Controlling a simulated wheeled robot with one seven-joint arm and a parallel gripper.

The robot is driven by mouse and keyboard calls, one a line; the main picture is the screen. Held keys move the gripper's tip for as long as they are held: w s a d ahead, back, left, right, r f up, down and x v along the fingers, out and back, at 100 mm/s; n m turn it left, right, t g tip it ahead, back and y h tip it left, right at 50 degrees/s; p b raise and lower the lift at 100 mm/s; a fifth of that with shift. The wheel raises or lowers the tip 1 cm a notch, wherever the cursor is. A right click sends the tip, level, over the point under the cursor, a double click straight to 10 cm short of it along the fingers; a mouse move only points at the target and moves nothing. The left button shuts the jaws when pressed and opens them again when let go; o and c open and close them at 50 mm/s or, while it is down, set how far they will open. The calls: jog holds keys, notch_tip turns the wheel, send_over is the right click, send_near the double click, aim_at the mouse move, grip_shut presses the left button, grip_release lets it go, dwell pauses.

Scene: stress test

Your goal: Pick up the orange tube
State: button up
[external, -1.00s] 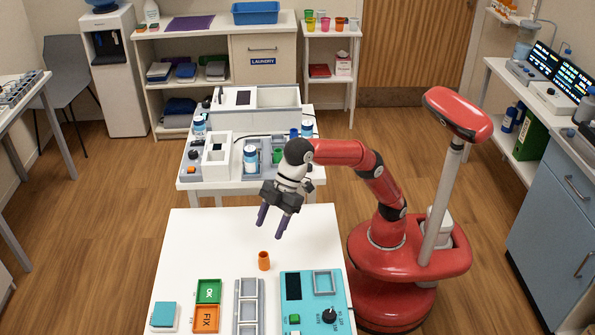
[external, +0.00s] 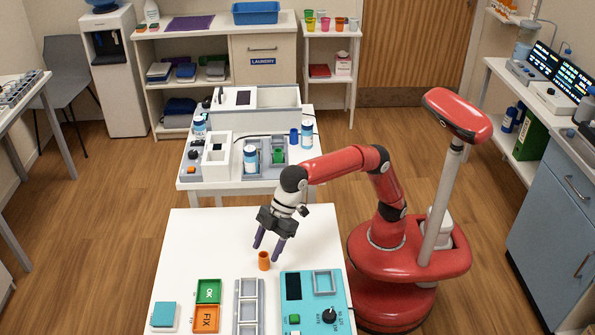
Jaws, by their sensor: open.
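The orange tube (external: 264,261) stands upright on the white table, near its middle. It is small and looks hollow at the top. My gripper (external: 267,248) is open and points down, with its two purple fingers apart. The fingertips are just above and around the top of the tube in the picture. I cannot tell whether they touch it.
On the white table (external: 200,237) are a green OK tray (external: 208,291), an orange FIX tray (external: 205,319), a grey rack (external: 248,310), a teal device (external: 305,312) and a teal block (external: 163,315). The table's far left is clear. Another bench with bottles stands behind.

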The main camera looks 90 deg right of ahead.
aim_at(261, 265)
jog(key=x, duration=0.4)
jog(key=shift+s, duration=0.1)
jog(key=c, duration=1.1)
notch_tip(261, 265, up, 10)
jog(key=shift+p, duration=0.7)
